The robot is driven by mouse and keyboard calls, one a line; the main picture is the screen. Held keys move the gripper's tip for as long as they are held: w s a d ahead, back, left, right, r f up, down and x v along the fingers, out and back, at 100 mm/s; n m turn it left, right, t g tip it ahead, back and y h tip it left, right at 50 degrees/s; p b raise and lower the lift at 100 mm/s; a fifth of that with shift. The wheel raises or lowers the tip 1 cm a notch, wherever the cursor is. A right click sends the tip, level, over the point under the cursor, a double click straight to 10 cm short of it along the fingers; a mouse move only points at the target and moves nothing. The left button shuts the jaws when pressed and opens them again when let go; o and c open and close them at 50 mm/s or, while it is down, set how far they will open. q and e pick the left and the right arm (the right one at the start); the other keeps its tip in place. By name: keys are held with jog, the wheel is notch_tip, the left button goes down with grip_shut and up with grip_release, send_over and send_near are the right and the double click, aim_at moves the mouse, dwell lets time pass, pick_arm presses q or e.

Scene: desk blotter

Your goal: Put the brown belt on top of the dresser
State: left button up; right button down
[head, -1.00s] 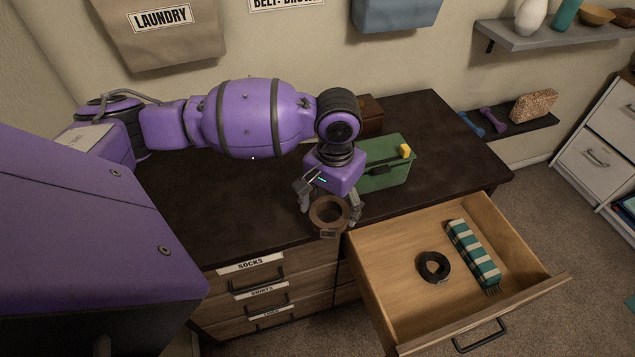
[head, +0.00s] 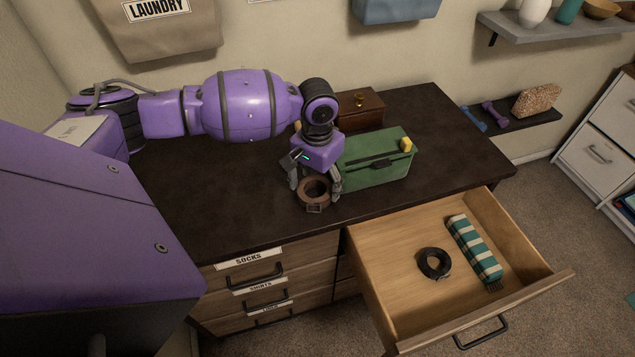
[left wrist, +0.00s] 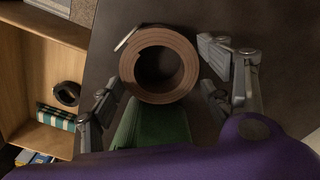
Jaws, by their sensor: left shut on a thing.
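The brown belt (head: 314,203) is rolled into a coil with its buckle at the front side. My left gripper (head: 314,185) is shut on it, with the fingers on either side of the coil. In the left wrist view the belt (left wrist: 150,94) shows as a ring between the fingers (left wrist: 160,92). The belt is over the dark dresser top (head: 230,205), near its front edge and left of the open drawer. I cannot tell whether it touches the surface. My right gripper is not in view.
A green box (head: 375,174) with a yellow piece stands close right of the gripper, a small wooden box (head: 358,116) behind. The open drawer (head: 395,290) holds a black coiled belt (head: 434,275) and a striped item (head: 473,247). The dresser top's left part is clear.

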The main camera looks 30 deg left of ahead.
pick_arm(q)
jog(key=shift+f, duration=0.15)
jog(key=o, duration=1.3)
jog(key=shift+c, duration=0.2)
notch_tip(320, 180, up, 12)
jog(key=p, duration=0.1)
